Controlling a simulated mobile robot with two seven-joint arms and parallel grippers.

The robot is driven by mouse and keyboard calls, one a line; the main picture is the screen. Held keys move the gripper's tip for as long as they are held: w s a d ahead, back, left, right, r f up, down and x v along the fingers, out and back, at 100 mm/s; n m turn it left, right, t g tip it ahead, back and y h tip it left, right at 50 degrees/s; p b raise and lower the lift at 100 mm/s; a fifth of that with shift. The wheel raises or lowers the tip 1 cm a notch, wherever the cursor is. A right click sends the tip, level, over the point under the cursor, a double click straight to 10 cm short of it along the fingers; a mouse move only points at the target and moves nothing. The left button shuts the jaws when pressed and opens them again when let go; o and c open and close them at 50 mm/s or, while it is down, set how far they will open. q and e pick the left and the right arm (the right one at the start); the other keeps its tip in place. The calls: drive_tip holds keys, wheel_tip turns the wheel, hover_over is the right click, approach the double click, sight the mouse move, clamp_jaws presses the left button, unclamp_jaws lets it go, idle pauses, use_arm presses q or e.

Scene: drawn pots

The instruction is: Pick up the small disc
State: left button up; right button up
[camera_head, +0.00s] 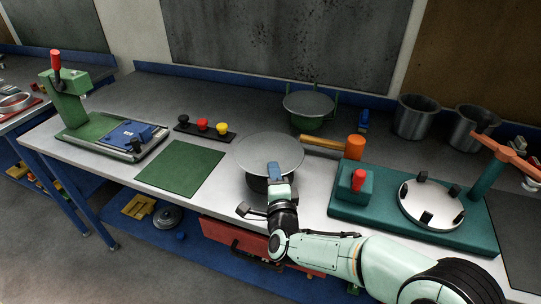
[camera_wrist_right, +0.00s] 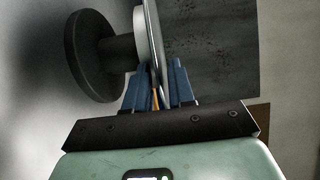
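A grey round disc (camera_head: 262,150) lies flat on a dark pedestal near the middle of the bench. My right gripper (camera_head: 274,170) is at its near edge. In the right wrist view the disc is seen edge-on (camera_wrist_right: 153,45), with a white hub (camera_wrist_right: 140,33) and the dark pedestal (camera_wrist_right: 95,55) on its left. My blue gripper fingers (camera_wrist_right: 160,85) stand on either side of the disc's edge; whether they press on it is unclear. Another grey disc (camera_head: 308,103) rests on a green stand behind. My left gripper is not in view.
An orange mallet (camera_head: 354,147) lies right of the disc. A teal fixture (camera_head: 350,207) with a clamped round plate (camera_head: 432,203) is further right. Two grey pots (camera_head: 415,117) stand behind. A green mat (camera_head: 180,168), coloured knobs (camera_head: 203,125) and a green press (camera_head: 70,105) are left.

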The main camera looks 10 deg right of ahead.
drive_tip(key=shift+c, duration=0.3)
clamp_jaws()
drive_tip(key=shift+r, duration=0.1)
drive_tip(key=shift+r+p, duration=0.75)
drive_tip(key=shift+r, duration=0.95)
